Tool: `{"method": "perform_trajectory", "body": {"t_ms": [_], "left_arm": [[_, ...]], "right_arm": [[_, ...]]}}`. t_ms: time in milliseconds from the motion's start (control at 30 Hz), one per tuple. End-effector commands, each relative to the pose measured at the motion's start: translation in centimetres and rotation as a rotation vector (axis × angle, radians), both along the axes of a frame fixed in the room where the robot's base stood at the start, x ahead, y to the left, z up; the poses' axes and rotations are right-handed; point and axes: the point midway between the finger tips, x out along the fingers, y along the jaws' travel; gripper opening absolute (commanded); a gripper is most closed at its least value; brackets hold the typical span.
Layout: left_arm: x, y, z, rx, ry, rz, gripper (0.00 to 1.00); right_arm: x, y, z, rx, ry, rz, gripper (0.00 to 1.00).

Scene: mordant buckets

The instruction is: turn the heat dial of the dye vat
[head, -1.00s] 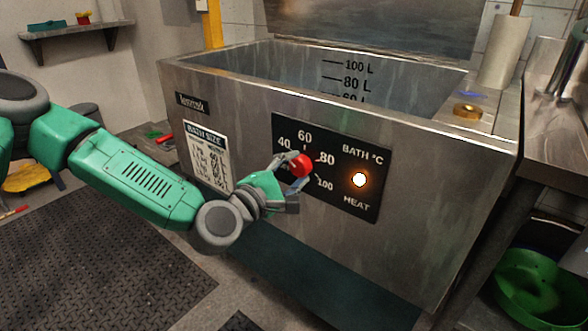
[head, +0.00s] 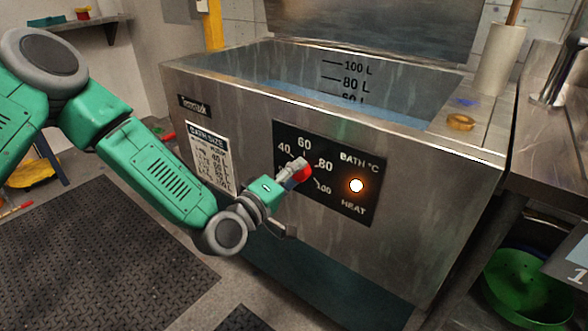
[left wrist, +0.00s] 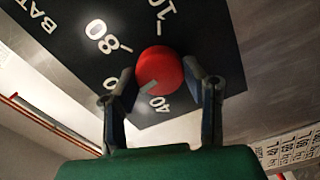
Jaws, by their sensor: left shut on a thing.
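The dye vat (head: 440,200) is a large steel tank with a black control panel (head: 345,205) on its front. The red heat dial (head: 304,175) sits on that panel among the numbers 40, 60, 80 and 100. My left gripper (head: 297,170) is at the dial, shut on it, and hides part of it. In the left wrist view the round red dial (left wrist: 158,68) lies between the two fingers. The lamp (head: 356,186) beside HEAT glows orange-white. My right gripper is not in view.
A paper BATH SIZE chart (head: 211,160) hangs left of the panel. A brass ring (head: 460,122) and a paper roll (head: 500,60) stand on the vat's right ledge. A green basin (head: 525,290) is at lower right.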

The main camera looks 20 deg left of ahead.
Motion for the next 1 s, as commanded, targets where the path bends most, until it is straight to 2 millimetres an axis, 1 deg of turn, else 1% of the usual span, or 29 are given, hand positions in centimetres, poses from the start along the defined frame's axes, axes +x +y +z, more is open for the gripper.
{"method": "perform_trajectory", "body": {"t_ms": [33,200,400,933,967,1000], "left_arm": [[-0.41,-0.41,-0.42,0.033,0.004,-0.014,0.09],[-0.44,-0.36,-0.57,0.114,-0.023,-0.014,0.09],[-0.43,-0.27,-0.72,0.170,-0.042,-0.013,0.09],[-0.41,-0.09,-0.88,0.188,-0.048,-0.009,0.09],[-0.41,-0.07,-0.88,0.188,-0.047,-0.009,0.45],[-0.40,-0.07,-0.89,0.188,-0.047,-0.009,0.59]], "right_arm": [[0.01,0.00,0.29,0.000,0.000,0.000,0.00],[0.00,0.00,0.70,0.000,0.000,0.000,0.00],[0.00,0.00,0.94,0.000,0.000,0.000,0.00],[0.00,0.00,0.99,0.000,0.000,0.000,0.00],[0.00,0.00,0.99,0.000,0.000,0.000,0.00],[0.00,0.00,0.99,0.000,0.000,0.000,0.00]]}}
